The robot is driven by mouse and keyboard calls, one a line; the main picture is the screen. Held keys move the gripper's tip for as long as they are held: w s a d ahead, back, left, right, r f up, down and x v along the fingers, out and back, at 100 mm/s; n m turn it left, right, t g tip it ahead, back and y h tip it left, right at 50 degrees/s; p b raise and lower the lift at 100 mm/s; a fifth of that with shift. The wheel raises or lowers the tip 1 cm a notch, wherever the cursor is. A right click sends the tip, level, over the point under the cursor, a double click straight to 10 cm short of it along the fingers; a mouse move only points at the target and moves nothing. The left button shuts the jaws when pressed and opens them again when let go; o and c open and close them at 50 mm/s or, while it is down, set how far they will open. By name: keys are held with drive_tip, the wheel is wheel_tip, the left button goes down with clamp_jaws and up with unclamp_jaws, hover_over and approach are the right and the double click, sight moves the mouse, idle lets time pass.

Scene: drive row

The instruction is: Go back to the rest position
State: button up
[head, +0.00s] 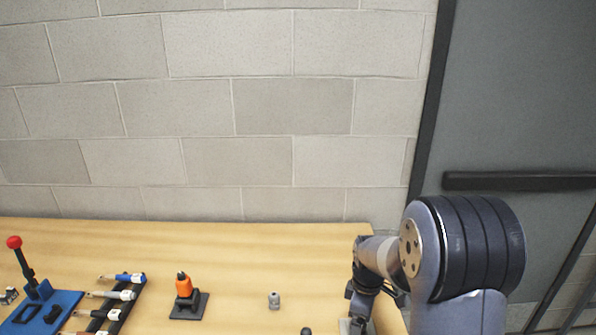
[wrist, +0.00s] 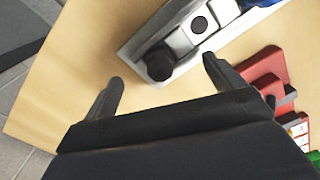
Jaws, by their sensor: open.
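My gripper (wrist: 162,70) is open in the wrist view, with its two dark fingers apart. Between and just beyond the fingertips is a black round knob (wrist: 160,62) at the end of a pale tray (wrist: 130,47). I cannot tell whether the fingers touch anything, but nothing is clamped between them. In the head view my arm comes in from the lower right and bends down over the right end of the wooden table (head: 240,250). The fingertips are not clear there.
An orange tool on a black stand (head: 185,290), a small grey part (head: 274,300), a rack of screwdrivers (head: 122,295) and a blue fixture with a red-knobbed lever (head: 40,290) stand on the table. Red blocks (wrist: 265,68) lie right of my gripper. A block wall (head: 290,110) stands behind.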

drive_tip(key=n, duration=0.3)
drive_tip(key=shift+n, duration=0.4)
drive_tip(key=shift+r+p, duration=0.95)
drive_tip(key=shift+r, duration=0.3)
